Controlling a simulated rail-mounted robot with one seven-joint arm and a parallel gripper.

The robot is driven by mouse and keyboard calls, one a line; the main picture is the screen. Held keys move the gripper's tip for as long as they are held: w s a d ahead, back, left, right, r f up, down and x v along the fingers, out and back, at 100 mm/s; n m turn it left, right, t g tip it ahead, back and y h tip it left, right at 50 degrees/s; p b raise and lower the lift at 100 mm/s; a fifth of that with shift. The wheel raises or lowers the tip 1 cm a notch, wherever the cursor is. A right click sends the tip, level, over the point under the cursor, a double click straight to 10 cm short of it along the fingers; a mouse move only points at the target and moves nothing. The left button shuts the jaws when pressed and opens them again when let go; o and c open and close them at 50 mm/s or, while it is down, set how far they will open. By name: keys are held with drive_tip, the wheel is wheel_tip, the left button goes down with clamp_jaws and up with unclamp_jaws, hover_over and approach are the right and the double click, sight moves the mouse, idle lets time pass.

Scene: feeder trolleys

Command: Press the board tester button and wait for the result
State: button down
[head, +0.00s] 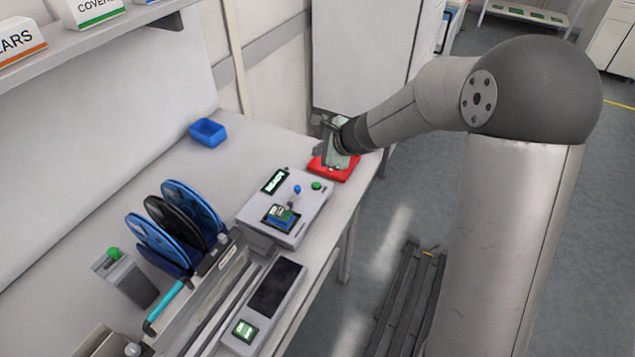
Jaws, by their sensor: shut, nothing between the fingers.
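The board tester (262,205) is a pale grey box on the bench. It has a small lit display (274,181) with text too small to read. A green button (316,185) is at its back right, and a small blue knob stands left of the button. My gripper (334,160) is shut and empty. It is behind and to the right of the tester, over or near a red tray, apart from the green button. Its fingertips are partly unclear against the tray.
The red tray (347,174) lies at the bench's right edge. A blue bin (207,132) stands at the back. Blue and black reels (175,222) stand left of the tester. A grey unit with a dark panel (275,287) is in front. Bare bench lies behind the tester.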

drive_tip(key=shift+f, duration=0.15)
wheel_tip(320, 180, down, 9)
drive_tip(key=b, duration=0.8)
drive_tip(key=shift+r, duration=0.2)
drive_tip(key=shift+f, duration=0.1)
idle(1.5)
drive_tip(key=shift+f+b, duration=0.25)
drive_tip(key=shift+b, duration=0.35)
drive_tip(key=shift+f+b, duration=0.45)
idle(0.4)
idle(0.3)
drive_tip(key=shift+r+p, duration=0.65)
drive_tip(key=shift+r, duration=0.2)
drive_tip(key=shift+r, duration=0.15)
wheel_tip(320, 180, up, 5)
drive_tip(key=p, duration=0.4)
